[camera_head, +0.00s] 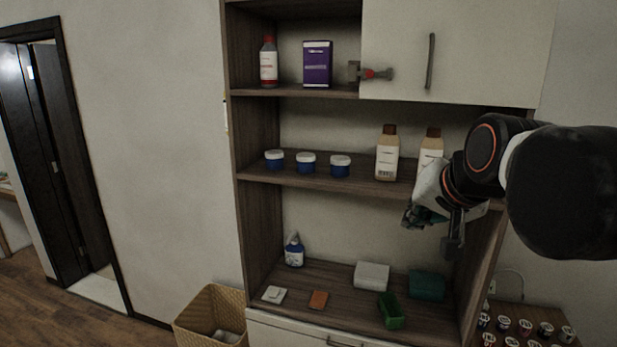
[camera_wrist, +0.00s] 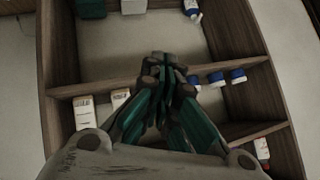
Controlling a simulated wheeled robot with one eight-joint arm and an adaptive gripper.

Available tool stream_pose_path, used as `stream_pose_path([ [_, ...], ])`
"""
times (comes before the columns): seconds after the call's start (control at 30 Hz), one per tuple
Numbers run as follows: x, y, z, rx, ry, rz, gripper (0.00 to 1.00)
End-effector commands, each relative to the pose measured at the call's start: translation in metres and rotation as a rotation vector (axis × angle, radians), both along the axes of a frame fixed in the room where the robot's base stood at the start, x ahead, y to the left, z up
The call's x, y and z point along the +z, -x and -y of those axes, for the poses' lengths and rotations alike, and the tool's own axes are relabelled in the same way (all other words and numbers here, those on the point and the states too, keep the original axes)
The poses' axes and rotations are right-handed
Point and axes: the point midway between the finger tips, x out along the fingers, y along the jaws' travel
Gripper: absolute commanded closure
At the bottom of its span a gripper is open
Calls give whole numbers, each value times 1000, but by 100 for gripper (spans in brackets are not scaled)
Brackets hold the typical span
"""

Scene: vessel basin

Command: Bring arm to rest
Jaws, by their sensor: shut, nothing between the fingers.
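My gripper (camera_head: 408,216) hangs in the air in front of the right part of the wooden shelf unit (camera_head: 243,200), below the middle shelf's height. My black and white arm reaches in from the right edge of the head view. In the wrist view my gripper (camera_wrist: 162,62) shows its green and dark fingers brought together at the tips. The fingers are shut and hold nothing. The arm partly covers a brown-capped bottle (camera_head: 431,140) and the right side of the unit.
The middle shelf holds several blue jars (camera_head: 306,163) and another brown-capped bottle (camera_head: 387,155). A wicker basket (camera_head: 205,318) stands on the floor. Jars crowd a low table (camera_head: 512,312). Floor at left is clear.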

Motion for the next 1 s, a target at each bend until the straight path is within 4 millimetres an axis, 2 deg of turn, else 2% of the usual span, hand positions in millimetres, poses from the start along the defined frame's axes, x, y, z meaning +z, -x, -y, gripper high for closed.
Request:
stream_pose_path([
  [0.03,-40,11,0,19,25,-14,100],
  [0.1,-79,27,1,48,64,-34,100],
  [0.5,-296,115,8,220,273,-148,100],
  [0.6,-338,132,10,256,312,-171,100],
  [0.7,-365,145,11,282,340,-188,100],
  [0.8,-380,152,12,297,356,-199,100],
  [1.0,-383,155,13,303,363,-203,100],
])
